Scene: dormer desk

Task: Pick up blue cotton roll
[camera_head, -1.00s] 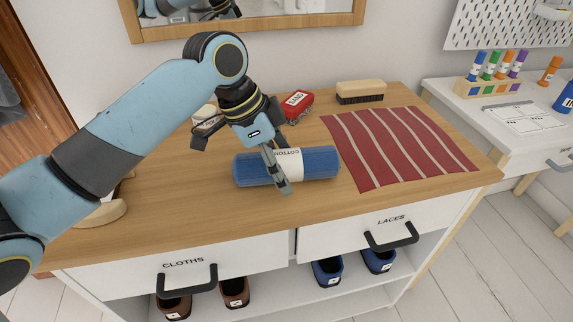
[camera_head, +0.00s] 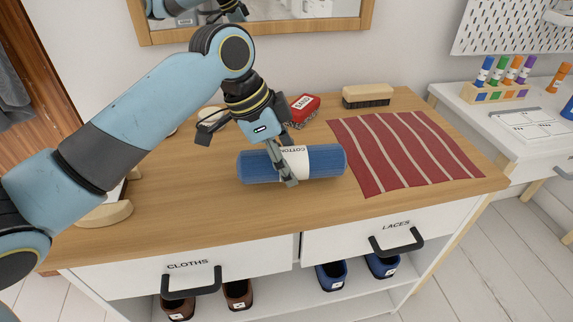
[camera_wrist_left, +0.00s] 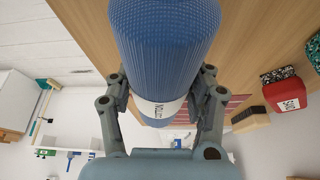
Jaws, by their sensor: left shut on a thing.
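The blue cotton roll (camera_head: 325,163) has a white label band reading COTTON. It lies lengthwise across the picture at the wooden cabinet top, left of the striped red cloth. My left gripper (camera_head: 284,165) comes down over its middle, with its fingers closed around it at the label. In the left wrist view the roll (camera_wrist_left: 165,45) fills the space between the two fingers (camera_wrist_left: 165,110). I cannot tell clearly whether the roll is off the wood. My right gripper is not in view.
A red cloth with pale stripes (camera_head: 400,150) lies to the right. A brush (camera_head: 367,96) and a red SAND box (camera_head: 304,105) stand behind. The CLOTHS drawer (camera_head: 240,262) and LACES drawer (camera_head: 340,238) are closed below. Bare wood (camera_head: 190,195) lies at the left and front.

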